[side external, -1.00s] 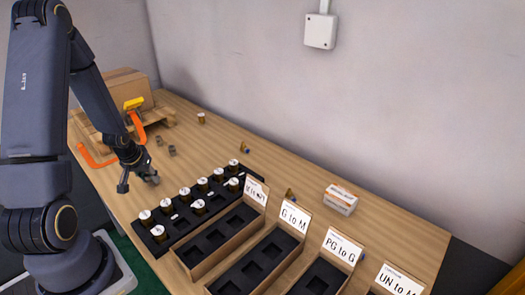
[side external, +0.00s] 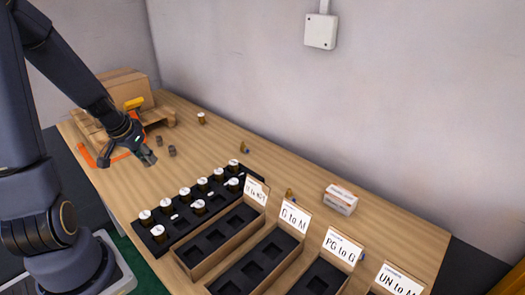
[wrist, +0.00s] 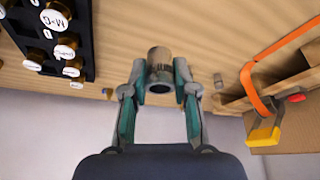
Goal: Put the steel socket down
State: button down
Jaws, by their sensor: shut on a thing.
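My gripper (wrist: 160,82) is shut on the steel socket (wrist: 159,58), a short grey hollow cylinder with its dark open end facing the wrist camera. The fingers press it from both sides. In the side view my gripper (side external: 148,158) is over the left part of the wooden table; the held socket is too small there to make out clearly. I cannot tell its exact height above the table.
Two small grey cylinders (side external: 172,151) stand just right of my gripper. A black rack (side external: 173,228) of white-capped bottles and labelled bins (side external: 228,243) lie toward the front. Bare tabletop (side external: 205,150) lies between.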

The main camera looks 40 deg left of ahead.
jog(key=w+d+r+m, duration=0.1)
jog(key=d+r+m, duration=0.1)
jog(key=d, duration=0.1)
send_over(191, 165)
jog(key=s, duration=0.2)
jog(key=shift+h, duration=0.3)
jog(key=f, duration=0.8)
jog(key=shift+w+d+f, duration=0.1)
jog(key=shift+d, duration=0.1)
jog(key=shift+w+f, duration=0.15)
jog(key=shift+f, duration=0.05)
jog(key=shift+w+a+f, duration=0.1)
jog(key=shift+a+f, duration=0.05)
jog(key=shift+f, duration=1.55)
jog(key=shift+f, duration=0.1)
jog(key=c, duration=0.9)
grip_release()
